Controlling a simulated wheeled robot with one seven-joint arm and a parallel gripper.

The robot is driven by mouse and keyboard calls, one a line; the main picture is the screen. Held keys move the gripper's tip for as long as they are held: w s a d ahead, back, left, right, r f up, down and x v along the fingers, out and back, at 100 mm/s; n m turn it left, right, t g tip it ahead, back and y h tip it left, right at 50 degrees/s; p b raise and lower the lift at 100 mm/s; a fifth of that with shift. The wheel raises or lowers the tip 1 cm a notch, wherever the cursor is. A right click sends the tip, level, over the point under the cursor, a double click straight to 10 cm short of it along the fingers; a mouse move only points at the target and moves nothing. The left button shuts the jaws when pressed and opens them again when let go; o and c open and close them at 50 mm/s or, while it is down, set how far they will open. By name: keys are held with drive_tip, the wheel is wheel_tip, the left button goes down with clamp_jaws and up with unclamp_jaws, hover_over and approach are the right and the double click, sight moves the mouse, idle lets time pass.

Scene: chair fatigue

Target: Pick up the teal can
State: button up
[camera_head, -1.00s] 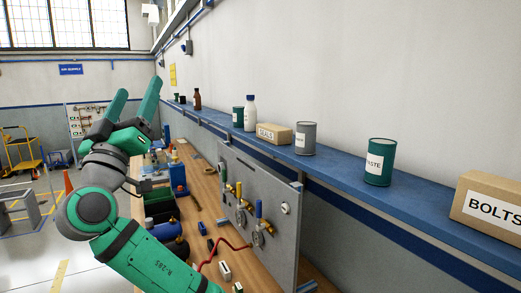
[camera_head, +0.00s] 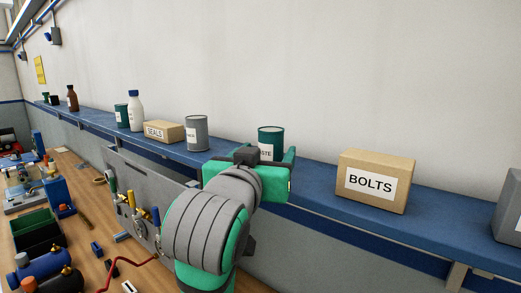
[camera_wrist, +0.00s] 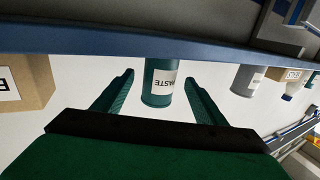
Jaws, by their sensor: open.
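The teal can with the white PASTE label (camera_head: 271,137) stands upright on the blue wall shelf, its lower part hidden behind my gripper (camera_head: 268,158). In the wrist view, which is upside down, the can (camera_wrist: 158,84) shows between the two spread green fingers of my gripper (camera_wrist: 160,78). The fingers are open, with a gap to the can on each side. I cannot tell how far the fingertips reach around it. A second teal can (camera_head: 121,117) stands farther left along the shelf.
On the blue shelf (camera_head: 320,203), a grey can (camera_head: 197,133) and SEALS box (camera_head: 163,132) stand left of the PASTE can, and a BOLTS box (camera_head: 376,182) right of it. A white bottle (camera_head: 136,112) is farther left. A panel with valves (camera_head: 150,190) stands below.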

sight(275, 140)
drive_tip(key=shift+r+x, duration=0.15)
drive_tip(key=shift+x, duration=1.75)
drive_tip(key=shift+r+x, duration=0.15)
drive_tip(key=shift+x, duration=1.7)
drive_tip(key=c, duration=1.3)
drive_tip(key=shift+r, duration=0.1)
